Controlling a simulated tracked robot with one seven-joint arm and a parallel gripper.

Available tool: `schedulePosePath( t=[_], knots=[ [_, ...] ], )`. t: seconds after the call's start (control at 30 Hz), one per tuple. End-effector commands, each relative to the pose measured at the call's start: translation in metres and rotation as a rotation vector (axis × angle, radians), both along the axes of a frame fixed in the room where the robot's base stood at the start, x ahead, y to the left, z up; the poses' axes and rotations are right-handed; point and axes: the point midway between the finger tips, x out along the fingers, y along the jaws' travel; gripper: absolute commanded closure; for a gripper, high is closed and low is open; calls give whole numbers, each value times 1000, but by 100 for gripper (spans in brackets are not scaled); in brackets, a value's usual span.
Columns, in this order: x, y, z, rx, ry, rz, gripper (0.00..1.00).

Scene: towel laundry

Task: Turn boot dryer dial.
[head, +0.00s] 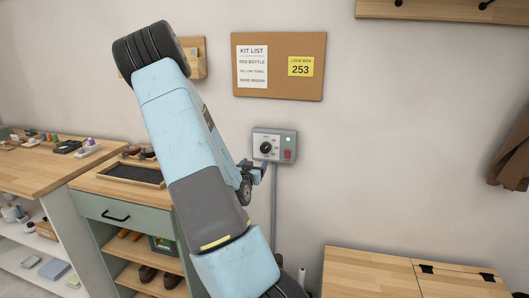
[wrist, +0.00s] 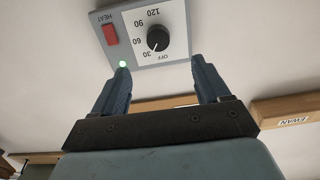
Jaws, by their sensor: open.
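The boot dryer control box (head: 274,134) is a grey panel on the wall. Its black round dial (head: 266,148) also shows in the wrist view (wrist: 158,37), where the box appears upside down. The scale there reads OFF, 30, 60, 90, 120. The dial's white mark points to the OFF and 30 side; I cannot tell exactly where. My gripper (wrist: 160,63) is open and empty, its two fingers apart, just short of the dial and lined up with it. In the head view my gripper is at the box's lower left, partly hidden by my arm.
A red HEAT switch (wrist: 110,33) and a lit green lamp (wrist: 122,64) sit beside the dial. A conduit (head: 273,215) runs down from the box. A corkboard (head: 310,87) hangs above. A green drawer cabinet (head: 145,222) stands left, a wooden chest (head: 370,275) lower right.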

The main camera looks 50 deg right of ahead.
Motion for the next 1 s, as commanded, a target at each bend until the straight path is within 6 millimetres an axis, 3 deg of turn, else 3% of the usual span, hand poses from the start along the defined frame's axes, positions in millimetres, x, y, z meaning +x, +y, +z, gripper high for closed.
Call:
schedulePosePath(
  t=[0.27, 0.8, 1.0],
  knots=[
    [5, -18, 0, -24, -1, -7, 25],
    [47, -100, 0, -22, 0, -7, 25],
    [57, -119, 0, -21, 0, -7, 25]
  ],
)
